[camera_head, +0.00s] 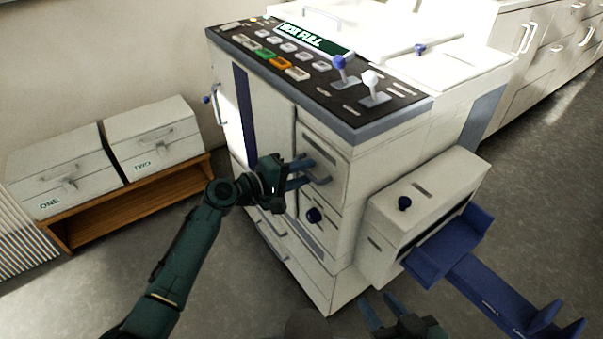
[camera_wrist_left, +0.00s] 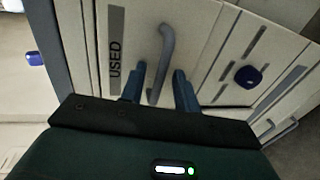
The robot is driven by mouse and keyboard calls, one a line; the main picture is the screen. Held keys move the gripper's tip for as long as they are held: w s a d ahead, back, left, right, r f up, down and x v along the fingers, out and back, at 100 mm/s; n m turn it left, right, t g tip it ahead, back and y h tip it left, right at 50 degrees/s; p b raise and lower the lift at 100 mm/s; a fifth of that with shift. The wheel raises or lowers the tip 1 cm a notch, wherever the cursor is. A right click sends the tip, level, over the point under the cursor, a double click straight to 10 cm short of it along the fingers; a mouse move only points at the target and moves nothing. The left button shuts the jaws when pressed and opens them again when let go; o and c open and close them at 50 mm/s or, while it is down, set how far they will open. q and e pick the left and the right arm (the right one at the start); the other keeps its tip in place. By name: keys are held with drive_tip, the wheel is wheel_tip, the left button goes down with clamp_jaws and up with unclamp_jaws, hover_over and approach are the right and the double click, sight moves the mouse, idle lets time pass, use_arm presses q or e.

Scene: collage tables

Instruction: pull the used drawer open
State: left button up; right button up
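The used drawer (camera_head: 323,150) is a pale front panel on the side of the white copier-like machine. In the left wrist view its face carries a grey "USED" label (camera_wrist_left: 116,50) and a grey bar handle (camera_wrist_left: 166,45). It appears closed, flush with the panels beside it. My left gripper (camera_head: 308,173) is at this handle. In the left wrist view its two blue fingers (camera_wrist_left: 158,82) are spread, one on each side of the handle, with gaps showing. My right gripper (camera_head: 383,304) is low at the bottom edge, fingers apart and empty, away from the drawer.
Below the drawer is a panel with a dark blue knob (camera_head: 313,215). A side box (camera_head: 420,205) with a blue tray (camera_head: 450,245) juts out at right. Boxes ONE (camera_head: 62,172) and TWO (camera_head: 152,135) sit on a wooden shelf (camera_head: 130,195) at left. Floor before the machine is clear.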

use_arm(q)
drive_tip(key=shift+c, duration=0.3)
clamp_jaws()
idle(0.3)
